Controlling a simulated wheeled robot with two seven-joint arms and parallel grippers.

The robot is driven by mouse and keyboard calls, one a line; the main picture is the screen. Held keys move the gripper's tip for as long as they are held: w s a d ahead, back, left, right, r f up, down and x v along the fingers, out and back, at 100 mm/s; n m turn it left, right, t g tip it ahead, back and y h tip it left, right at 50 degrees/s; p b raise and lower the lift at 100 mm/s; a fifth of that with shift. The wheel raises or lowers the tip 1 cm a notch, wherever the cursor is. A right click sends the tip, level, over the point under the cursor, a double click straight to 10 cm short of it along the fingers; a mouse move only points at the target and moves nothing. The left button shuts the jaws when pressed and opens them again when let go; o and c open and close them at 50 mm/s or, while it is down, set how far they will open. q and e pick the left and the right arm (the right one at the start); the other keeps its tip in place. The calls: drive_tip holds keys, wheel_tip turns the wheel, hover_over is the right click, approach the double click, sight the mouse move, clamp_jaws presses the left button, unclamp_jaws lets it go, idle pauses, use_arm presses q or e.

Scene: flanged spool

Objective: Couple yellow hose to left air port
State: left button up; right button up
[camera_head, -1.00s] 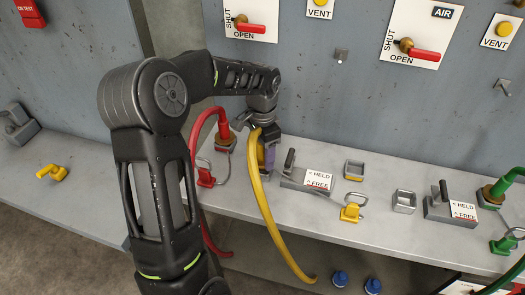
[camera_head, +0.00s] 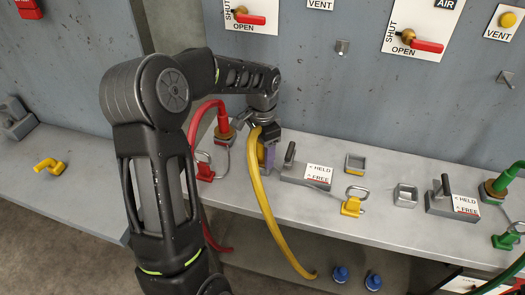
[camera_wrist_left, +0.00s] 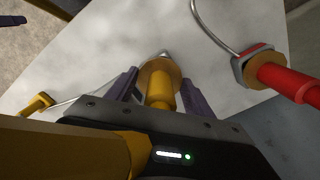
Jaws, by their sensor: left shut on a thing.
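My left gripper (camera_head: 268,160) is shut on the end of the yellow hose (camera_head: 270,210), above the bench between the red hose and the left lever block. The hose bends over at the gripper and hangs down past the bench's front edge. In the left wrist view, the hose's brass-coloured end (camera_wrist_left: 158,82) sits between the purple fingers, with a small metal tip beyond it over the bench. I cannot tell the left air port apart; the gripper and hose hide the bench there. A yellow clip (camera_head: 351,206) with a wire loop lies to the right. My right gripper is not in view.
A red hose (camera_head: 206,115) on its fitting stands close left of the gripper. A lever block (camera_head: 300,172) marked HELD/FREE is close right. Small square holders (camera_head: 405,196), a second lever block (camera_head: 447,202) and a green hose (camera_head: 510,175) stand farther right.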

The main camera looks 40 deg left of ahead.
use_arm(q)
drive_tip(key=shift+f+b, duration=0.3)
drive_tip(key=shift+f, duration=0.15)
idle(0.4)
drive_tip(key=o, duration=1.2)
drive_tip(key=shift+o, duration=1.3)
drive_tip(key=shift+s+f, duration=0.1)
drive_tip(key=shift+f, duration=0.05)
drive_tip(key=shift+d, duration=0.1)
drive_tip(key=r, duration=0.8)
drive_tip(key=shift+a+r, duration=0.1)
drive_tip(key=shift+a, duration=0.1)
